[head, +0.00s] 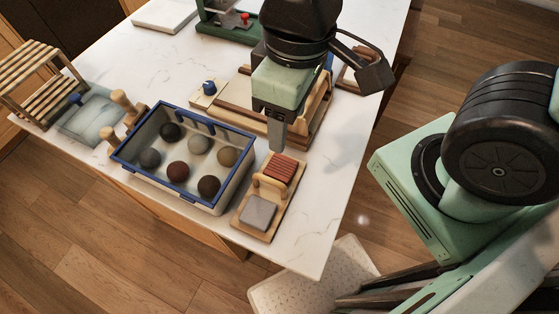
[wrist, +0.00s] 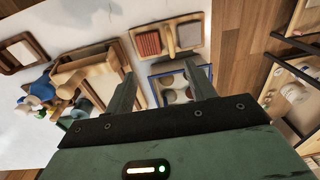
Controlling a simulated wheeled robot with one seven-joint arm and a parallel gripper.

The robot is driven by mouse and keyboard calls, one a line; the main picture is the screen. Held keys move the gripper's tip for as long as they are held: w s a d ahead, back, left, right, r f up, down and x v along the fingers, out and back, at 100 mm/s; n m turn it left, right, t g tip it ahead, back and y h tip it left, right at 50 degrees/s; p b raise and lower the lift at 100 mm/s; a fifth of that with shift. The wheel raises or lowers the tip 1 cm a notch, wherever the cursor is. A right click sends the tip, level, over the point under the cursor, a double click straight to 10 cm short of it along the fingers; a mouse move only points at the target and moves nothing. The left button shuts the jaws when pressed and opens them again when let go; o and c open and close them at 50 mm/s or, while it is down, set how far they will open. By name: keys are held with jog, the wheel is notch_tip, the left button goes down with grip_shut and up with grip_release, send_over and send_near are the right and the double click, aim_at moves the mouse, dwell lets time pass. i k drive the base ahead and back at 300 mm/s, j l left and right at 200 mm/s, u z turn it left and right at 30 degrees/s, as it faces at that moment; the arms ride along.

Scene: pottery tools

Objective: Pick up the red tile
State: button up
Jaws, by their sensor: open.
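The red tile (head: 279,168) is ridged and lies at the back end of a small wooden carrier (head: 244,230) near the table's front right. A smooth grey tile (head: 258,212) lies at its front end, with a wooden handle (head: 268,186) between them. In the wrist view the red tile (wrist: 149,43) shows beyond my fingertips, left of the grey tile (wrist: 190,33). My gripper (head: 276,143) is open and empty, pointing down above and behind the red tile, apart from it. In the wrist view its two fingers (wrist: 163,80) stand wide apart.
A blue-rimmed bin (head: 178,194) with several dark and grey balls stands left of the carrier. A wooden box-like frame (head: 308,120) stands behind, close to my gripper. The marble table (head: 318,205) is clear right of the carrier, up to its edge.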

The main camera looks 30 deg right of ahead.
aim_at(281, 169)
jog(key=k, duration=0.35)
jog(key=k+z, duration=0.1)
jog(key=z, duration=0.25)
jog(key=k+z, duration=0.1)
jog(key=z, duration=0.3)
jog(key=k+l+z, duration=0.1)
jog(key=z, duration=0.25)
jog(key=j+z, duration=0.25)
jog(key=j, duration=0.25)
jog(key=k+j+z, duration=0.25)
jog(key=j, duration=0.2)
jog(key=i, duration=0.1)
